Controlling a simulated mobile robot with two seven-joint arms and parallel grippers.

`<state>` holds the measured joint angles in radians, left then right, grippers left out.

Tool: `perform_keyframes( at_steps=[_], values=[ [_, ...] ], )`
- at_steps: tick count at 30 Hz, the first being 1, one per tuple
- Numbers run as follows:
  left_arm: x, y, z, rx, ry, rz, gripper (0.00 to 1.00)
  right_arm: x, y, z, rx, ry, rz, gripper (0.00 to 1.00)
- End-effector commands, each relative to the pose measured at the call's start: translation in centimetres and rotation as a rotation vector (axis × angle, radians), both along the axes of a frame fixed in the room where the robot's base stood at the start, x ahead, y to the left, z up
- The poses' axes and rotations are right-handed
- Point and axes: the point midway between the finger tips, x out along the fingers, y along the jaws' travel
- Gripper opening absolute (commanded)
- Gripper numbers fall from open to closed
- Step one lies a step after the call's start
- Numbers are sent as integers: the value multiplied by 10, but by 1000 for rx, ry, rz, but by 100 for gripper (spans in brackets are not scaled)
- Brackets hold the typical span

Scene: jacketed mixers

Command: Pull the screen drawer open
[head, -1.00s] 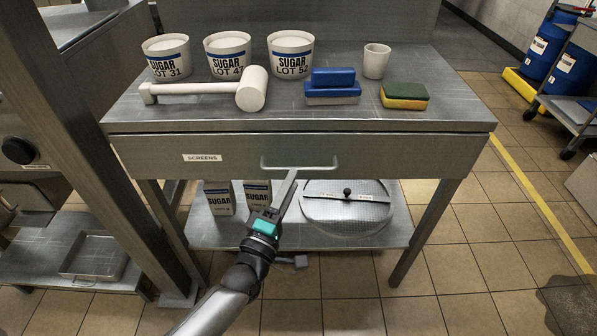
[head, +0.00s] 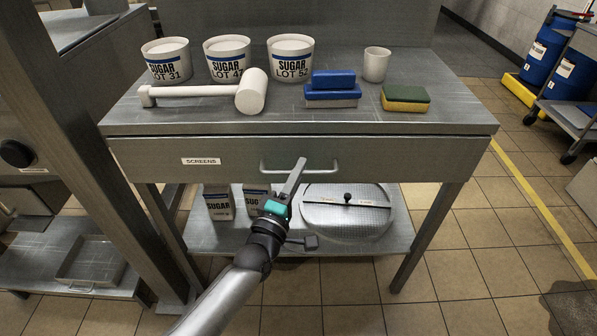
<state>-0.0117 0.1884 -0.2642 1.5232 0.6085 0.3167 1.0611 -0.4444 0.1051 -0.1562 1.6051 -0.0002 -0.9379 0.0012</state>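The screen drawer (head: 230,158) is the wide grey metal front under the table top, with a "SCREENS" label (head: 201,161) at its left. It looks closed, flush beneath the top. Its bar handle (head: 322,169) is at the middle of the front. My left gripper (head: 299,166) reaches up from below, and its fingers cross the handle's bar in the picture. I see the fingers nearly edge-on, so I cannot tell whether they are apart, closed or touching the bar. My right gripper is not in view.
The lower shelf holds sugar boxes (head: 218,203) and a round screen (head: 347,212). The floor in front is clear.

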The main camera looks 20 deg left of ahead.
Motion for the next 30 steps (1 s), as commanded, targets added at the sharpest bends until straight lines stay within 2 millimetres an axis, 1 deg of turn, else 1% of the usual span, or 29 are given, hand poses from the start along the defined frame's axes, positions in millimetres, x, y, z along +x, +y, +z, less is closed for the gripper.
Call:
perform_keyframes(
  at_steps=[1, 4, 30],
  values=[
    [0, 0, 0, 0, 0, 0, 11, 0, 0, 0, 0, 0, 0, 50],
    [0, 0, 0, 0, 0, 0, 0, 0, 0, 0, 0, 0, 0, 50],
    [0, 0, 0, 0, 0, 0, 0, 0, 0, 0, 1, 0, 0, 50]
  ],
)
